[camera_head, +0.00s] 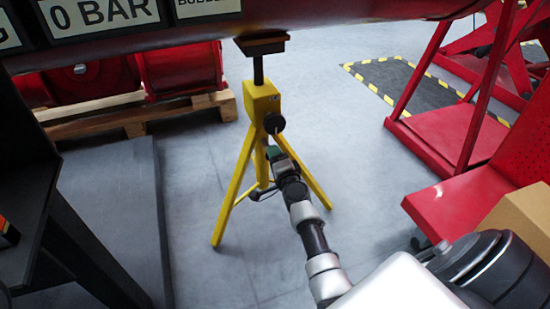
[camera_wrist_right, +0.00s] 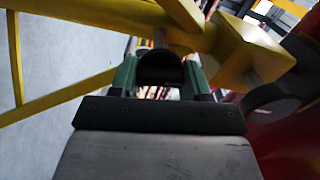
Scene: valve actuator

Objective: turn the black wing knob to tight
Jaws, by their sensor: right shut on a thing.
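My right gripper (camera_head: 275,153) reaches to the yellow tripod stand (camera_head: 262,103), below its yellow head block. In the right wrist view its green fingers (camera_wrist_right: 160,78) are on either side of a dark rounded piece, the black wing knob (camera_wrist_right: 160,66), and shut on it. The knob's wings and any tight mark cannot be made out. In the head view the gripper hides the knob. My left gripper is not in view.
A large red pipe (camera_head: 330,12) rests over the stand's top plate. The stand's splayed legs (camera_head: 232,195) surround the gripper's area. Red drums on a wooden pallet (camera_head: 130,118) stand at left. Red frames (camera_head: 455,125) and a cardboard box (camera_head: 520,225) are at right. Grey floor between is clear.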

